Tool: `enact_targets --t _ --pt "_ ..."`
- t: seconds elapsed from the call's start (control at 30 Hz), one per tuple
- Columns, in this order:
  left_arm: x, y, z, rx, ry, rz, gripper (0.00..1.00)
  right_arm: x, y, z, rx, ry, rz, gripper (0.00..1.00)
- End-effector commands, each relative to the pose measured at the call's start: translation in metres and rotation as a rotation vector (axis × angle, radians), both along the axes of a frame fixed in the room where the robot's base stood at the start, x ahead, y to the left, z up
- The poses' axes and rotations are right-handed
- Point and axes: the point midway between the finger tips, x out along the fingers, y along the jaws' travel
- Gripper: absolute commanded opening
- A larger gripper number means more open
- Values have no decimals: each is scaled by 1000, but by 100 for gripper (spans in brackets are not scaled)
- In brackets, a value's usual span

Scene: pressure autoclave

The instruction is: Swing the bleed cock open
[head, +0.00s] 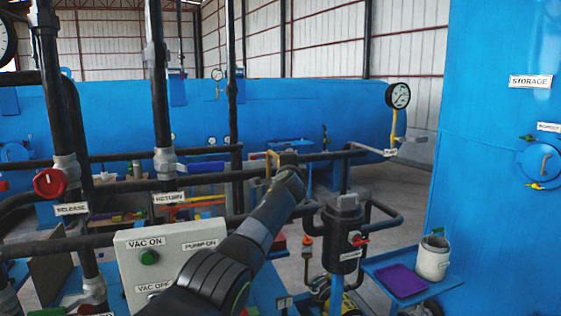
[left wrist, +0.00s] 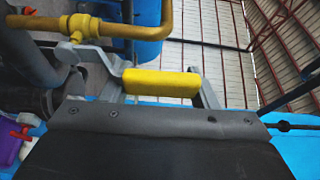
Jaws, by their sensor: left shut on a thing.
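The bleed cock's lever shows in the left wrist view as a grey cranked arm with a yellow grip (left wrist: 160,85), just below a yellow pipe (left wrist: 135,30). My left gripper (head: 281,160) is at the end of the dark arm in the head view, beside a small yellow pipe (head: 269,156) by the black pipework. In the left wrist view its grey fingers stand at both ends of the yellow grip, and it is shut on it. In the head view the arm hides most of the lever. My right gripper is not in view.
A control box (head: 180,246) with a green button stands close to my arm. A red valve knob (head: 50,182) and several black pipes are at left. A black canister (head: 342,236) and a blue shelf (head: 441,285) with a purple tray (head: 402,281) and pot (head: 432,258) are at right.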

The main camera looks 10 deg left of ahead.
Motion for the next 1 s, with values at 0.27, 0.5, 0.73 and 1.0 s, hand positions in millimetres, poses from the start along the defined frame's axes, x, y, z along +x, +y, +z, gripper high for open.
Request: enact_targets --t 0.27,0.5,0.73,1.0 --pt "2 -5 7 55 22 3 13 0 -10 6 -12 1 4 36" --pt "3 -6 6 68 28 2 14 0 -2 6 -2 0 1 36" --pt "3 -6 7 70 27 2 13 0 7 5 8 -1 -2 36" --pt "3 -7 5 67 30 2 64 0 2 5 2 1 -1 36"
